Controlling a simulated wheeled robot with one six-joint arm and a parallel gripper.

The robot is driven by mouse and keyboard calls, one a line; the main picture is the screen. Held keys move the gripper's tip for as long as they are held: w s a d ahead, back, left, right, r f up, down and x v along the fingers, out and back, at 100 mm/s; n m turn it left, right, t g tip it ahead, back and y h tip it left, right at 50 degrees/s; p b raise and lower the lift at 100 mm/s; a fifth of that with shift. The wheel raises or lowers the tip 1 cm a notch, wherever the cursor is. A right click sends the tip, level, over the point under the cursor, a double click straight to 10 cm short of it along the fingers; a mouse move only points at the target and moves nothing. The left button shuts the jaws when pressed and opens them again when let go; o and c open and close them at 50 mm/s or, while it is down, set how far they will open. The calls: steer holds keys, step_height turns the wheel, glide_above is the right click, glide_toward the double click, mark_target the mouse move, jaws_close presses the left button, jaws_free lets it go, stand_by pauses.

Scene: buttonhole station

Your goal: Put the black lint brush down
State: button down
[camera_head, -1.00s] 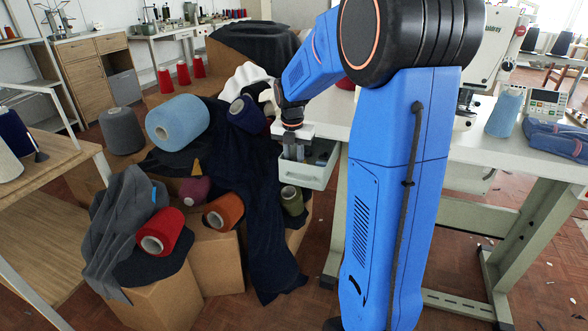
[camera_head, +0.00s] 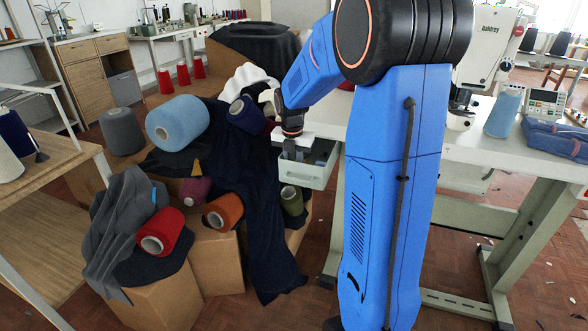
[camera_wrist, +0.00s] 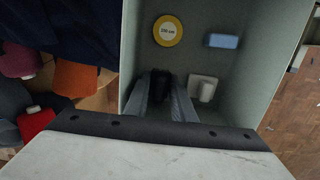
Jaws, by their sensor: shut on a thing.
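My gripper (camera_head: 294,152) is low over the open pale grey-green drawer (camera_head: 300,173) under the sewing table. In the wrist view my gripper (camera_wrist: 169,88) reaches down inside the drawer (camera_wrist: 129,62). Its two grey fingers are shut on the black lint brush (camera_wrist: 162,82), of which only a dark part shows between them. The rest of the brush is hidden by the fingers, and I cannot tell whether it touches the drawer floor.
In the drawer lie a yellow round tape measure (camera_wrist: 168,31), a blue block (camera_wrist: 222,41) and a pale square piece with a knob (camera_wrist: 203,88), close to the fingers. Dark cloth (camera_head: 265,230) hangs left of the drawer, near an olive yarn cone (camera_head: 292,200).

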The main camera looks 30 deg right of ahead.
steer(key=c, duration=1.8)
jaws_free()
steer(key=shift+s+a+f, duration=0.15)
steer(key=shift+s+f, duration=0.1)
steer(key=shift+f, duration=0.4)
steer(key=shift+w+r, duration=0.1)
steer(key=shift+r, duration=0.45)
steer(key=r, duration=1)
steer(key=shift+a+r, duration=0.25)
steer(key=shift+r, duration=0.15)
steer(key=s+a+r+m+t, duration=0.1)
steer(key=s+a+r+m, duration=0.1)
steer(key=s+a+m, duration=0.5)
steer(key=s+a+r+m+t, duration=0.1)
steer(key=s+a+m, duration=0.2)
steer(key=s+m, duration=0.45)
steer(key=s+a+f+m+t, duration=0.1)
steer(key=s+a+f+m, duration=0.1)
steer(key=s+m, duration=0.3)
steer(key=s+a+f+m+t, duration=0.1)
steer(key=s+a+f+m, duration=0.2)
steer(key=s+m, duration=0.3)
steer(key=s, duration=0.4)
steer(key=shift+s+a+f+y, duration=0.2)
steer(key=shift+s+y, duration=0.1)
steer(key=shift+y, duration=0.1)
steer(key=shift+d, duration=0.1)
